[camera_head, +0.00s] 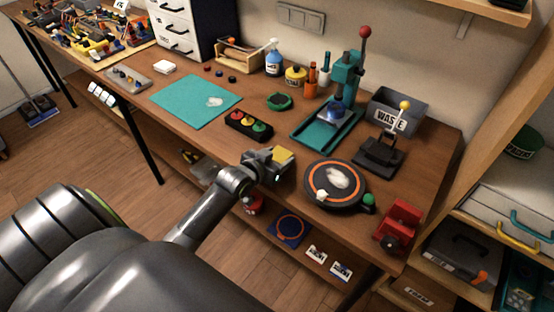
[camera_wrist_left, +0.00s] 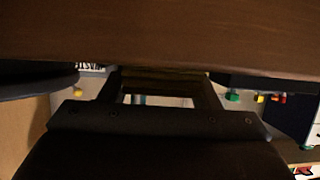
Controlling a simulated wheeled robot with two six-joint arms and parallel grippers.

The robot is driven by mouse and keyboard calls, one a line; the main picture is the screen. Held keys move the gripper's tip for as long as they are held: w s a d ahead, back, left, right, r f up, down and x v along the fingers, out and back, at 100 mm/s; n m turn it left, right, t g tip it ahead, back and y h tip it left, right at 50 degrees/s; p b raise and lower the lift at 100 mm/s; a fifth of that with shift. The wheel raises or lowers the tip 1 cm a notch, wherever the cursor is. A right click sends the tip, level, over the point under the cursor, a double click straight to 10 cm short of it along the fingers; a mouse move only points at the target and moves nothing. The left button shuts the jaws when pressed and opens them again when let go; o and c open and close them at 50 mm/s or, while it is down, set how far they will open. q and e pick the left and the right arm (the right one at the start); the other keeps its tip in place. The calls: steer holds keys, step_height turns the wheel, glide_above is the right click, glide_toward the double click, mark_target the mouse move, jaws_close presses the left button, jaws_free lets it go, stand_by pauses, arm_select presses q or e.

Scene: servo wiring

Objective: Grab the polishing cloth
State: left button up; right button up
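A small yellow piece (camera_head: 283,155), which looks like the polishing cloth, is at the table's front edge. My left gripper (camera_head: 275,161) is right at it, with the fingers close against it and covering part of it. In the left wrist view the gripper (camera_wrist_left: 160,84) has its fingers apart. A dim olive band (camera_wrist_left: 160,74) spans the fingertips. It seems to be the same cloth in shadow. Whether the fingers grip it or only stand around it I cannot tell. My right gripper does not show.
A black round turntable (camera_head: 318,194) with an orange ring is just right of my gripper. A button box (camera_head: 248,126) stands to the left, behind it a turquoise mat (camera_head: 185,95). A teal press (camera_head: 325,128), a waste bin (camera_head: 394,112) and a red vise (camera_head: 398,224) stand farther right.

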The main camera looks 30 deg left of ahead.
arm_select(q)
steer(key=c, duration=0.5)
steer(key=shift+r, duration=0.1)
